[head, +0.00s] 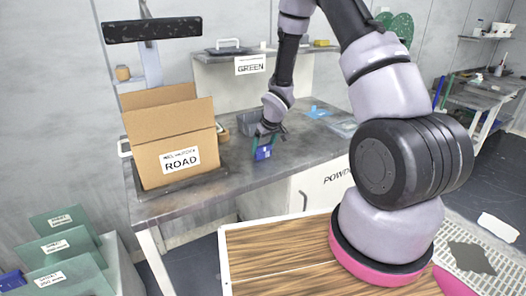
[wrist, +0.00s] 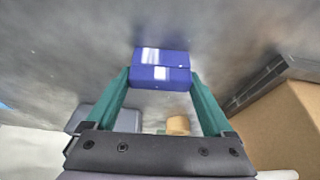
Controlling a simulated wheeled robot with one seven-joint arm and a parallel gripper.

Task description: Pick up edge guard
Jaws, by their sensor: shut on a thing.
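A small blue block, which I take to be the edge guard (wrist: 160,70), sits between my gripper's green fingertips in the wrist view. It has pale patches on its face. In the head view the edge guard (head: 263,153) shows blue below my gripper (head: 266,142). My gripper (wrist: 160,78) is shut on it, with one finger on each side. It is over the grey worktop (head: 240,178), right of the cardboard box. I cannot tell whether the guard touches the worktop.
An open cardboard box (head: 172,140) labelled ROAD stands left on the worktop. A clear tray (head: 343,127) lies to the right. The front of the worktop is clear.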

